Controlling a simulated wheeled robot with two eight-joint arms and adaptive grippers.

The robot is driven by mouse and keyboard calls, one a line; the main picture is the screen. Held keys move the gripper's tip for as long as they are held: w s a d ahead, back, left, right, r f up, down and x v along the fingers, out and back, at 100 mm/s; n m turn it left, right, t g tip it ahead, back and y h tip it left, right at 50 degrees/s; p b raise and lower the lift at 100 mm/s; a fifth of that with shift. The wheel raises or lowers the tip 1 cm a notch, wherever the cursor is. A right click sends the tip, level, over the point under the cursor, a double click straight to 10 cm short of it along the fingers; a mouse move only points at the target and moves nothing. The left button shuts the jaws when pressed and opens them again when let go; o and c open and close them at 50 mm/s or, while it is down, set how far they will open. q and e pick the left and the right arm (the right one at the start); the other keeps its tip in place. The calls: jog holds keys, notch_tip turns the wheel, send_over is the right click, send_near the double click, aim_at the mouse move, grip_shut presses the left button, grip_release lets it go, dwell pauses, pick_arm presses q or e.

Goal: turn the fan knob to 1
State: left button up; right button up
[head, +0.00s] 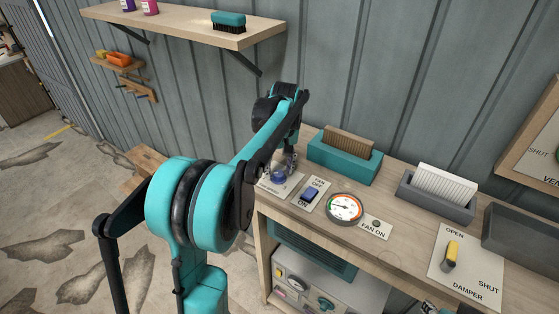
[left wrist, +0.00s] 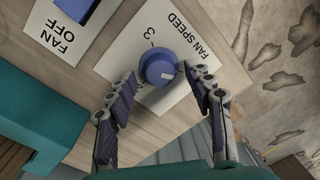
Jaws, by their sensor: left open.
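The fan knob (left wrist: 158,68) is a round blue-purple knob on the white FAN SPEED plate (left wrist: 139,37). My left gripper (left wrist: 163,76) is open, with one finger on each side of the knob; contact cannot be told. In the head view the knob (head: 278,177) is partly hidden under my left gripper (head: 287,164). A small grey part at the bottom edge may be my right gripper (head: 428,306).
Teal (head: 343,165) and grey (head: 435,204) holders stand behind. The yellow damper handle (head: 451,254) is at right. A shelf (head: 185,25) hangs above.

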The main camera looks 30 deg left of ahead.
aim_at(282, 173)
pick_arm(q)
notch_tip(282, 173, up, 12)
jog(key=shift+w+d+f, duration=0.2)
jog(key=shift+w+d, duration=0.05)
jog(key=shift+w, duration=0.1)
dwell(0.4)
jog(key=s+d+f+m+t, duration=0.35)
jog(key=s+d+m, duration=0.25)
jog(key=s+d, duration=0.45)
jog(key=s+d+f+m+t, duration=0.4)
jog(key=s+d+f, duration=0.1)
jog(key=s+f, duration=0.5)
notch_tip(282, 173, down, 25)
jog(key=b, duration=2.5)
jog(key=shift+a+f+m, duration=0.2)
jog(key=shift+a+m, duration=0.05)
jog(key=shift+m, duration=0.05)
